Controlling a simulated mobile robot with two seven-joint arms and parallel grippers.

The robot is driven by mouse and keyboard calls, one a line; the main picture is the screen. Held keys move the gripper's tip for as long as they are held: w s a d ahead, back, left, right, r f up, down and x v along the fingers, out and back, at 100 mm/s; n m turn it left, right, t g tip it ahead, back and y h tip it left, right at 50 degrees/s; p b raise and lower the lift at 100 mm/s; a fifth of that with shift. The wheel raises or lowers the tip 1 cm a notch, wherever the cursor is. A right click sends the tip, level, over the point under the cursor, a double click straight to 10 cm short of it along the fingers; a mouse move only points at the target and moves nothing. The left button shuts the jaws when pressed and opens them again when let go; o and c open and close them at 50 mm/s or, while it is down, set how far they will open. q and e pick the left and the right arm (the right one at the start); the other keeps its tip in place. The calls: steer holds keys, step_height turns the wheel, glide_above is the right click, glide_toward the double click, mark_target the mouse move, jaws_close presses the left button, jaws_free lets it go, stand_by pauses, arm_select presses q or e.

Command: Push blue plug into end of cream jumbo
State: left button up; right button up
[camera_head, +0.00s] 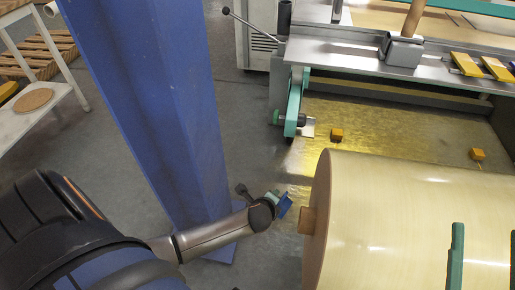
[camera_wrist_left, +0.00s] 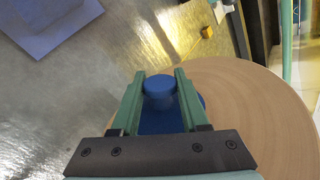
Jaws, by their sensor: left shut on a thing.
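The cream jumbo (camera_head: 410,215) is a large roll lying on its side at the right of the head view, with a brown core stub (camera_head: 307,221) sticking out of its left end. Its round end face also shows in the left wrist view (camera_wrist_left: 260,95). My left gripper (camera_head: 284,204) is just left of that end, apart from the core in the head view. In the left wrist view its green fingers (camera_wrist_left: 160,88) are shut on the blue plug (camera_wrist_left: 160,90), which hides the core there. The blue plug shows small in the head view (camera_head: 283,207).
A blue column (camera_head: 150,110) stands close behind my left arm. A machine with a grey rail (camera_head: 360,60) and a green bracket (camera_head: 293,105) is at the back. Small yellow blocks (camera_head: 337,135) lie beyond the jumbo.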

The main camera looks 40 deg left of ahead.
arm_select(q)
steer(key=s+a+f+n+b, duration=0.1)
steer(key=a+f+n+b, duration=0.15)
steer(key=f, duration=0.35)
steer(key=a+f+n+b, duration=0.2)
steer(key=f+n, duration=0.1)
steer(key=f, duration=0.3)
steer(key=w+d+b, duration=0.3)
steer(key=d, duration=0.4)
steer(key=shift+g+y, duration=0.4)
arm_select(e)
steer(key=shift+s+a+f+n+y, duration=0.2)
steer(key=shift+s+n+y, duration=0.4)
steer(key=shift+s+y, duration=0.3)
steer(key=shift+s+a+f+n+y, duration=0.2)
steer(key=shift+s+n+y, duration=0.45)
steer(key=shift+y, duration=0.3)
steer(key=shift+s+a+f+n+y, duration=0.2)
steer(key=shift+s+n+y, duration=0.35)
steer(key=shift+s+y, duration=0.35)
arm_select(q)
steer(key=shift+a+r, duration=0.1)
arm_select(e)
steer(key=shift+r, duration=0.35)
arm_select(q)
steer(key=shift+w+d+p, duration=0.2)
steer(key=shift+d+p, duration=0.25)
steer(key=shift+p, duration=0.2)
arm_select(e)
steer(key=shift+r, duration=0.5)
